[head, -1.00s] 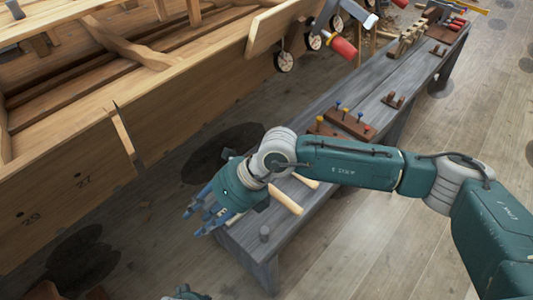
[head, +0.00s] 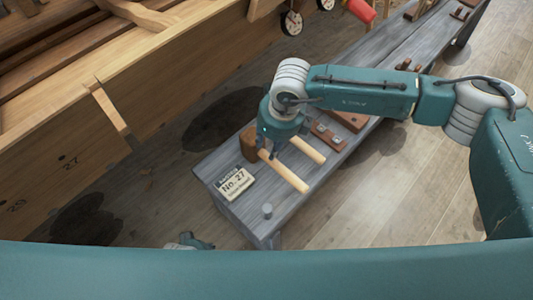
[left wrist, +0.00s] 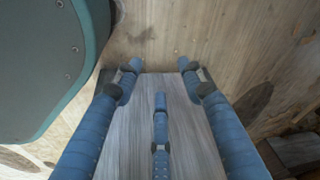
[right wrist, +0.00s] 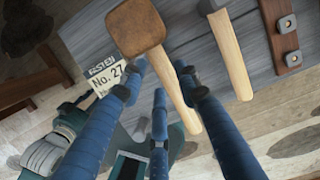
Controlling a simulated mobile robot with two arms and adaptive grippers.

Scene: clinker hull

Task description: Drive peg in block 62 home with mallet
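A mallet with a brown block head (right wrist: 140,32) and a pale handle (right wrist: 178,95) lies on the grey bench. In the head view its head (head: 250,139) is partly hidden by my right gripper (head: 274,148). In the right wrist view this gripper (right wrist: 160,75) is open just above the mallet, the handle showing beyond and between its fingers. My left gripper (left wrist: 155,75) is open and empty, with grey planks beyond it. I cannot make out block 62 or its peg now.
A second pale handle (head: 308,150) lies beside the mallet. A No. 27 card (head: 234,184) and a small grey cylinder (head: 267,209) are near the bench's front end (head: 225,205). A dark board with metal squares (head: 328,136) lies behind. The wooden hull (head: 60,160) stands left.

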